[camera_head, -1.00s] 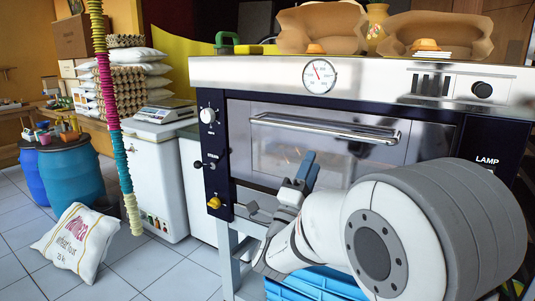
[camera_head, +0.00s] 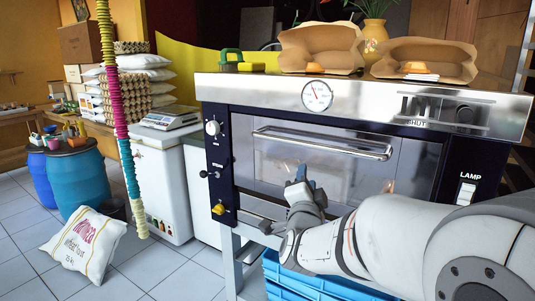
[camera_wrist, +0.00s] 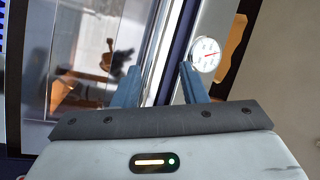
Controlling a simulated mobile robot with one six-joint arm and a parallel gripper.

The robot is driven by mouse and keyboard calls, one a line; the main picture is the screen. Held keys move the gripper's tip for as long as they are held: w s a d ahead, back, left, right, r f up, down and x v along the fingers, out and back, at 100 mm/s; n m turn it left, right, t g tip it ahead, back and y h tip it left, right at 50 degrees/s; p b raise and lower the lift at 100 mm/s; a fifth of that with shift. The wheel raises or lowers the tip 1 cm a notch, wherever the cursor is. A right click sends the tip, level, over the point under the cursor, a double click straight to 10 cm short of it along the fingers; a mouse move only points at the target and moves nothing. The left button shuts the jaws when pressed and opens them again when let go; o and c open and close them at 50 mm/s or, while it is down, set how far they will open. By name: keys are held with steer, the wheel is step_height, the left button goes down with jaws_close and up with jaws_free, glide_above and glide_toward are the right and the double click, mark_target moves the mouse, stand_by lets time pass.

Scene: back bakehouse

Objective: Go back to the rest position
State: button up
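My gripper (camera_head: 300,183) is in front of the lower left part of the oven door (camera_head: 325,165) in the head view, with my arm reaching in from the right. The wrist view shows the door glass (camera_wrist: 95,60) and the round gauge (camera_wrist: 206,54) beyond the fingers. I cannot tell from these views whether a finger touches the oven.
Paper bags (camera_head: 320,48) and a vase (camera_head: 374,38) stand on the oven top. Blue crates (camera_head: 315,284) sit below my arm. A striped hanging hose (camera_head: 115,110), a white chest (camera_head: 160,180), a flour sack (camera_head: 84,243) and blue drums (camera_head: 76,180) are to the left.

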steer(key=s+d+f+n+g+y+p, duration=0.1)
steer(key=s+n+g+p, duration=0.6)
steer(key=s, duration=0.7)
steer(key=s+d+n+g+y+p, duration=0.2)
steer(key=s+d+n+g+p, duration=0.2)
steer(key=s+n+g+p, duration=0.3)
steer(key=s+g, duration=0.3)
steer(key=s, duration=0.4)
steer(key=shift+d+f, duration=0.35)
